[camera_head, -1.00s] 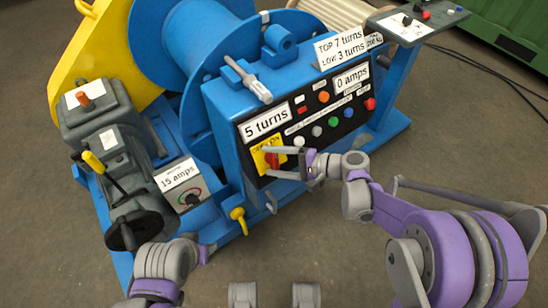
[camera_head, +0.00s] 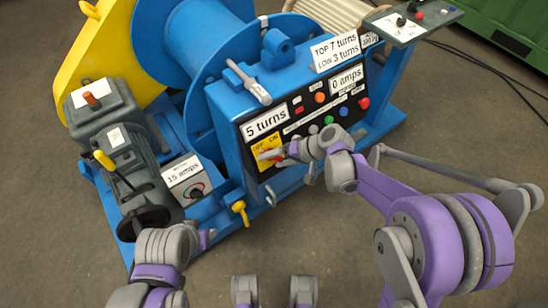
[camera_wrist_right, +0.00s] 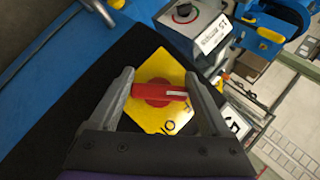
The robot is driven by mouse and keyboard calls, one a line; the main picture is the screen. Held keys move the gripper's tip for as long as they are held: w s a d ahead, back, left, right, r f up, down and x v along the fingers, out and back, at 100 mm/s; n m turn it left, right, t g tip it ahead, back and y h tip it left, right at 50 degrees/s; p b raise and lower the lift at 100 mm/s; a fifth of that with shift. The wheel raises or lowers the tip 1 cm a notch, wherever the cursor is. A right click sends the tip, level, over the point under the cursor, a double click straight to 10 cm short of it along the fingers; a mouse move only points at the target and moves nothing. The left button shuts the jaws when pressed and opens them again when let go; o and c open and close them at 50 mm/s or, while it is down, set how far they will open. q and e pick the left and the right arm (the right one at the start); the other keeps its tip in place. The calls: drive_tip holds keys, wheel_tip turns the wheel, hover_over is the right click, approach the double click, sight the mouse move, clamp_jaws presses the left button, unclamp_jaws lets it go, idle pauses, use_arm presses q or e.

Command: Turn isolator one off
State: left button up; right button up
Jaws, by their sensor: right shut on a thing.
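The isolator is a red rotary knob (camera_wrist_right: 152,93) on a yellow plate (camera_wrist_right: 148,61); the plate also shows on the blue machine's black panel in the head view (camera_head: 262,141), marked OFF and ON. The knob's white line points right in the right wrist view, close to lettering half hidden by a finger. My right gripper (camera_wrist_right: 162,95) has one finger at each end of the knob and is shut on it. It also shows in the head view (camera_head: 273,155), covering much of the knob. My left arm (camera_head: 165,250) is low at left; its fingers cannot be made out.
Coloured buttons (camera_head: 320,97) and an amps display (camera_head: 346,79) are close to my right wrist. A yellow-handled valve (camera_head: 239,207) and a grey box with a dial (camera_head: 187,180) are left of the panel. Open floor lies in front.

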drive_tip(key=shift+n+h, duration=0.3)
drive_tip(key=shift+n, duration=0.2)
drive_tip(key=o, duration=1.2)
drive_tip(key=p+v, duration=0.2)
drive_tip(key=v, duration=0.8)
drive_tip(key=shift+d+r, duration=0.25)
drive_tip(key=shift+r, duration=0.05)
